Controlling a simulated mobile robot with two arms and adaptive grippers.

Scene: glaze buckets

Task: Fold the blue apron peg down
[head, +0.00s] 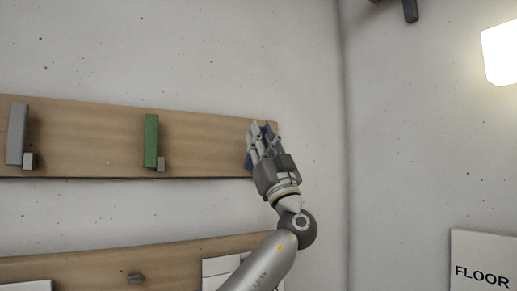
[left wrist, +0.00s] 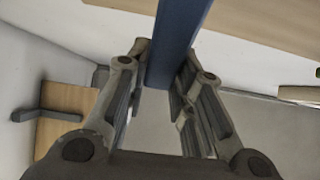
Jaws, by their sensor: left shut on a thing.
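The blue apron peg (left wrist: 180,35) is a straight blue bar that passes between the two fingers of my left gripper (left wrist: 168,70) in the left wrist view. The fingers are shut on it, one on each side. In the head view my left gripper (head: 262,133) is at the right end of the upper wooden board (head: 210,128) and covers most of the blue peg. Only small blue patches show around the fingers, so the peg's tilt and its base cannot be told there. My right gripper is not in view.
A green peg (head: 151,140) and a grey peg (head: 17,133) stand upright on the same board, left of my gripper. A lower board (head: 180,255) runs beneath. A wall corner is to the right, with a white FLOOR sign (head: 482,255) and a bright lamp (head: 500,52).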

